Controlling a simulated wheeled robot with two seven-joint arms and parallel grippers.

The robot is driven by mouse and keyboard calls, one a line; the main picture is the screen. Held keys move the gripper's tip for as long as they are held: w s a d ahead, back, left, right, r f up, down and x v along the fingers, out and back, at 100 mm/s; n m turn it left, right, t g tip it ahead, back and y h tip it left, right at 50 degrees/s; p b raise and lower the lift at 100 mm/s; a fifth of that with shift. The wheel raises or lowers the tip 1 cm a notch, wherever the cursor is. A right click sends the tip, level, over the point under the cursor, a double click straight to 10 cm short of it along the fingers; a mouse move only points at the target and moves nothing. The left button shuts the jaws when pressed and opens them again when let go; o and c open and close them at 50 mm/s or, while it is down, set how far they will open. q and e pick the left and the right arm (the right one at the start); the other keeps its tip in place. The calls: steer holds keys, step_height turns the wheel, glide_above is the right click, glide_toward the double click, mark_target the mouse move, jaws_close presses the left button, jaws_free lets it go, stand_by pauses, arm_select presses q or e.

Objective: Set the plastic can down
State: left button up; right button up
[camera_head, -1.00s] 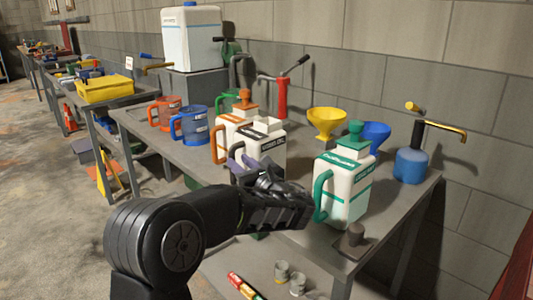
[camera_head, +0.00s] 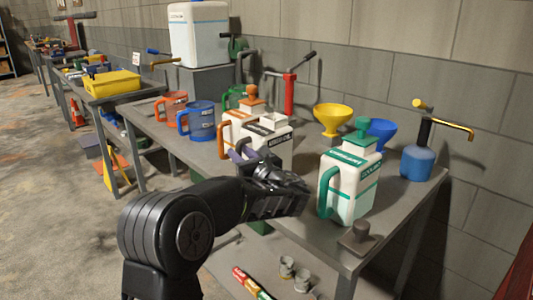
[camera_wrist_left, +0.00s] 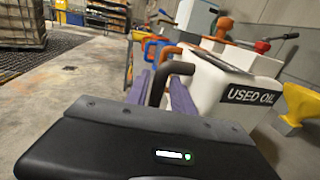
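The plastic can (camera_head: 272,138) is white with a dark "USED OIL" label and a dark handle. It is upright at the workbench, among other cans; its lower part is hidden behind my left gripper (camera_head: 238,153) and arm. In the left wrist view the can (camera_wrist_left: 235,92) is close, at the right. Its dark handle (camera_wrist_left: 172,72) runs down between the two purple fingers of my left gripper (camera_wrist_left: 162,92), which sit close on either side and look shut on it. Whether the can's base touches the bench cannot be seen. My right gripper is not in view.
A white can with green handle (camera_head: 350,190) stands right of my gripper on the workbench (camera_head: 305,228). An orange-handled can (camera_head: 235,125) and a blue jug (camera_head: 199,121) are to the left. A yellow funnel (camera_head: 333,119) is behind. A dark block (camera_head: 357,238) lies near the front corner.

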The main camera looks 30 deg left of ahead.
arm_select(q)
steer(key=x, duration=0.4)
steer(key=shift+a, duration=0.2)
stand_by(0.3)
jaws_close()
stand_by(1.3)
